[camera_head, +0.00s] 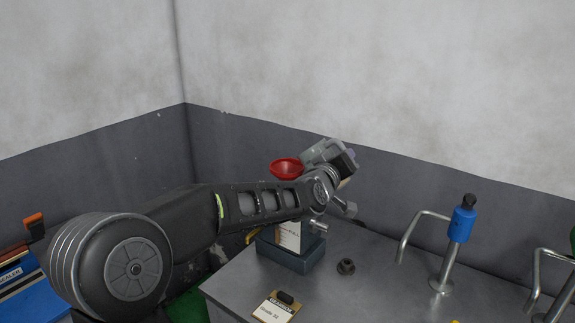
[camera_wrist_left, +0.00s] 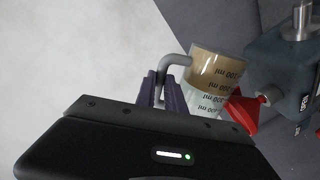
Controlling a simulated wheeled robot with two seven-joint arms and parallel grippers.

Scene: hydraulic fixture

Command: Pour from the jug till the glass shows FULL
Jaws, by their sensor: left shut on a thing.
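My left gripper (camera_wrist_left: 163,82) is shut on the jug's handle in the left wrist view. The jug (camera_wrist_left: 207,101) is clear with ml marks and brown liquid (camera_wrist_left: 215,67) in one end; the marks appear upside down there. A red funnel (camera_wrist_left: 244,118) shows just past the jug, overlapped by it; whether they touch I cannot tell. In the head view the gripper (camera_head: 343,158) is at the back, right of the red funnel (camera_head: 287,167), and the jug is mostly hidden. My right gripper is not in view.
A dark block fixture (camera_head: 290,256) with a pale label stands on the grey bench (camera_head: 350,290), partly behind my left arm. A black nut-like part (camera_head: 346,267) and a tagged plate (camera_head: 275,306) lie in front. A blue-topped post (camera_head: 462,225) with a bent pipe stands to the right.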

